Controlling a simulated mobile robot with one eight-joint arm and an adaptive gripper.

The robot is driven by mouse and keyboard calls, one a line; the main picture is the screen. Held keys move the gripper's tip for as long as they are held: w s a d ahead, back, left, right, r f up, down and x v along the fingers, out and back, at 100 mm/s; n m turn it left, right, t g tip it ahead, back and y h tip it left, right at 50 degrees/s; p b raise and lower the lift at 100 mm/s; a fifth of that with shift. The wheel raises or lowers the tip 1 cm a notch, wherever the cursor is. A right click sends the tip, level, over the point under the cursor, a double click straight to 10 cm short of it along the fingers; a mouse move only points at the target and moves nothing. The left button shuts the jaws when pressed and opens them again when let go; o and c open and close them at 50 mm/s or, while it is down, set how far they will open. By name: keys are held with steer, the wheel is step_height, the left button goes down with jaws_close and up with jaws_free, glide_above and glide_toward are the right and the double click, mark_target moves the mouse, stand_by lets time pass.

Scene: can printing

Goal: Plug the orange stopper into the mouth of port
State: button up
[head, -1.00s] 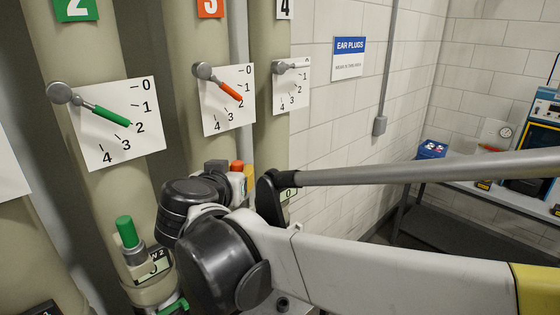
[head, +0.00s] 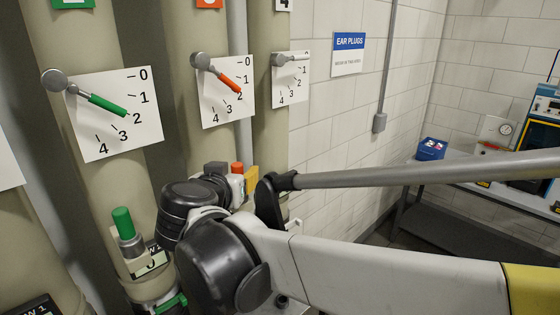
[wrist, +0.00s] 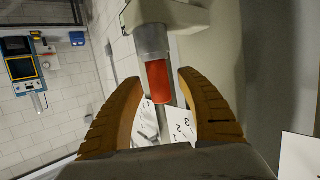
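The orange stopper (wrist: 158,82) shows in the wrist view, with its end in a grey collar (wrist: 152,40), the mouth of the port. It looks in line with the collar; how deep it sits I cannot tell. My gripper (wrist: 160,88) is open, with one orange-brown finger on each side of the stopper and visible gaps to it. In the head view the stopper's top (head: 237,167) shows just behind my arm, beside a yellow-orange finger of my gripper (head: 251,180). My arm hides the port there.
A green stopper (head: 122,222) stands in the port of the left pipe. Dial plates with a green lever (head: 107,105) and an orange lever (head: 230,84) are above. A grey bench (head: 470,220) with a blue box (head: 431,149) stands at the right by the wall.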

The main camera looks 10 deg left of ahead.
steer(key=v, duration=1.2)
steer(key=w+d+f+g+h+b, duration=0.25)
steer(key=d+f+b, duration=0.75)
steer(key=d+f, duration=0.5)
steer(key=s+d+f+g+b, duration=0.1)
steer(key=s+d+f+b, duration=0.2)
steer(key=f, duration=0.9)
steer(key=s+d+f+g+y+b, duration=0.1)
steer(key=s+d+f+b, duration=0.3)
steer(key=d+f+b, duration=0.6)
steer(key=s+d+f+g+y+b, duration=0.1)
steer(key=s+d+f+g+b, duration=0.2)
steer(key=f, duration=1.2)
steer(key=s+d+b, duration=0.1)
steer(key=d+b, duration=0.2)
steer(key=b, duration=0.3)
steer(key=shift+d, duration=0.25)
